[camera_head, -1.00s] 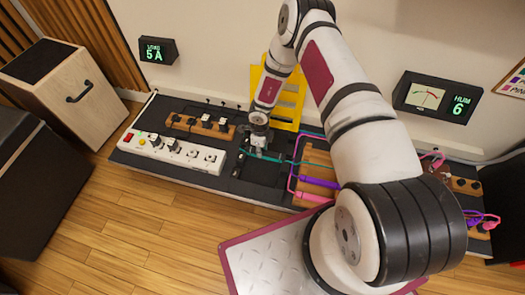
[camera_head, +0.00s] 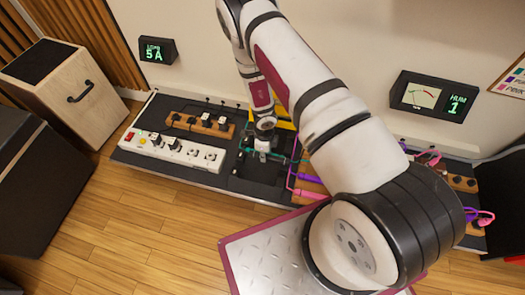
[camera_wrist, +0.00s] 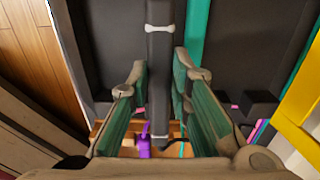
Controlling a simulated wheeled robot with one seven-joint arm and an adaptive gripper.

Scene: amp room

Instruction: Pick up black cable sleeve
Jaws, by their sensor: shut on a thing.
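The black cable sleeve (camera_wrist: 160,85) is a long dark bar with pale bands, running up the middle of the wrist view. My gripper (camera_wrist: 159,72) has one finger on each side of it and is shut on it. In the head view my gripper (camera_head: 262,152) points down over the dark tray area on the bench. The sleeve cannot be made out clearly there. I cannot tell whether it is clear of the surface.
A white power strip (camera_head: 172,149) and a wooden socket block (camera_head: 199,124) lie to the left on the bench. A teal cable (camera_wrist: 196,30) runs beside the sleeve. Pink and purple cables (camera_head: 307,178) lie to the right. My arm hides part of the bench.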

